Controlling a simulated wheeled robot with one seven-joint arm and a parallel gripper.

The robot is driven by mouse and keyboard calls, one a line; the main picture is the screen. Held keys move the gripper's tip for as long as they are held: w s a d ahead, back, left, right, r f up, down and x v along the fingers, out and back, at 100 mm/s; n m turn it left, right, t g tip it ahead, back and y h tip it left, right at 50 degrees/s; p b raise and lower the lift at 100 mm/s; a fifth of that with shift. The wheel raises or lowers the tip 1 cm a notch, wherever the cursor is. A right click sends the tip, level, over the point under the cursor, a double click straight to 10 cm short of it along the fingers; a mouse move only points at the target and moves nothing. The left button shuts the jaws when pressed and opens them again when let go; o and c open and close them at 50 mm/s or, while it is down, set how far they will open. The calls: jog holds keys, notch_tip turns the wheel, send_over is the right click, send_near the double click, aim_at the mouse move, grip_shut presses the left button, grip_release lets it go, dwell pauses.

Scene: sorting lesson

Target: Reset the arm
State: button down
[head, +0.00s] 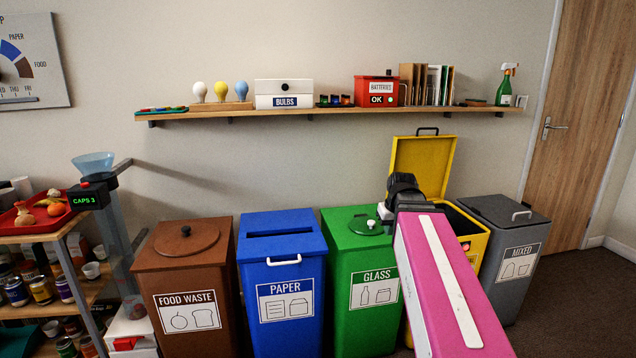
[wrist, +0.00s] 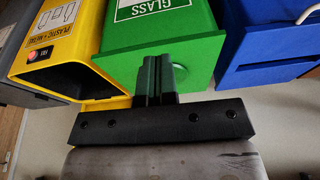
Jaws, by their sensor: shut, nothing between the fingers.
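My gripper shows in the wrist view (wrist: 153,68) with its dark fingers together and nothing between them. In that view the fingers overlap the green GLASS bin (wrist: 200,50), and I cannot tell how high above it they are. In the head view my pink arm with a white stripe reaches up from the lower right. Its dark end is over the gap between the green bin (head: 345,240) and the yellow bin (head: 475,240). The fingertips are not clear there.
The yellow bin's lid (head: 420,165) stands open. The brown food waste bin (head: 185,260), blue paper bin (head: 282,250) and grey mixed bin (head: 510,235) are closed. A wall shelf (head: 340,111) with bulbs and boxes runs above. A cluttered rack (head: 50,235) stands left.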

jog(key=s+a+f+g, duration=0.1)
jog(key=s+f, duration=0.2)
jog(key=f, duration=0.5)
jog(key=s+a+f+m+g, duration=0.1)
jog(key=s+f, duration=0.3)
jog(key=f, duration=0.5)
jog(key=s+a+f+m+g, duration=0.1)
jog(key=s+a+f, duration=0.1)
jog(key=f, duration=0.6)
jog(key=shift+s+f+h, duration=0.15)
jog(key=shift+s+h, duration=0.15)
jog(key=shift+s, duration=0.45)
